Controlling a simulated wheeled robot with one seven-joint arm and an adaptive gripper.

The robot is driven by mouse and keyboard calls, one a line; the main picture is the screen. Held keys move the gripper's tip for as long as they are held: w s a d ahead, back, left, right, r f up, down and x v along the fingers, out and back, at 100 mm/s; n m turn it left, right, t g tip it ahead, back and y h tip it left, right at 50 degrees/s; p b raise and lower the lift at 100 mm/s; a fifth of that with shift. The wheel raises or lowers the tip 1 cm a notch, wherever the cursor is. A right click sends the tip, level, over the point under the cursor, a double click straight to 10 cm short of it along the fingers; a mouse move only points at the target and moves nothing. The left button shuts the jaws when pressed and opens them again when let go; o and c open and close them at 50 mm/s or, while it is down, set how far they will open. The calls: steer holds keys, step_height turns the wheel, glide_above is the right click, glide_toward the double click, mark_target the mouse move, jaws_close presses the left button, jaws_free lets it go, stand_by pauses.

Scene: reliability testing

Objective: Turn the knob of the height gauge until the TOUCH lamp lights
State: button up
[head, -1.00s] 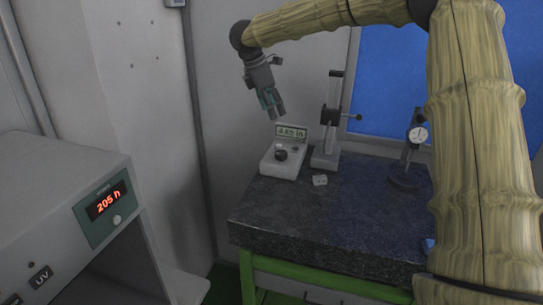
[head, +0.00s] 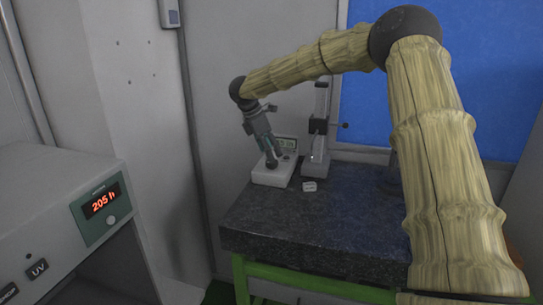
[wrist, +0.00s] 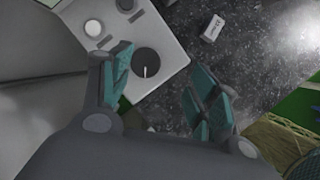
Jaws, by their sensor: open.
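The white control box (head: 272,178) of the height gauge stands at the table's back left. The gauge column (head: 317,130) with its slider stands just right of it. In the wrist view, the box's black knob (wrist: 146,62) has a white pointer line, and a pale round lamp or button (wrist: 93,28) lies up-left of it. My gripper (head: 269,160) is over the box; the wrist view shows its teal fingers (wrist: 163,80) open on either side of the knob. I cannot tell whether they touch it. The display (head: 286,142) is partly hidden and unreadable; no TOUCH lamp is identifiable.
A small white block (head: 309,187) lies on the dark granite table (head: 300,235), right of the box, and also shows in the wrist view (wrist: 212,28). A cabinet (head: 50,190) with a "205 h" display stands left. The table's front is clear.

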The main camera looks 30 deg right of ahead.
mark_target(274, 162)
steer(key=w+f, duration=0.2)
steer(key=f, duration=0.1)
steer(key=w+d+f+p, duration=0.1)
steer(key=f, duration=0.1)
steer(key=shift+f, duration=0.2)
steer(key=shift+d+f, duration=0.1)
steer(key=shift+d, duration=0.1)
steer(key=shift+s+r, duration=0.3)
steer(key=shift+s, duration=0.25)
steer(key=shift+s+r, duration=0.25)
steer(key=shift+s, duration=0.3)
steer(key=shift+w+f, duration=0.45)
steer(key=shift+w, duration=0.2)
steer(key=c, duration=0.8)
steer(key=shift+s+r, duration=0.1)
steer(key=shift+r, duration=0.05)
steer(key=shift+c, duration=1.1)
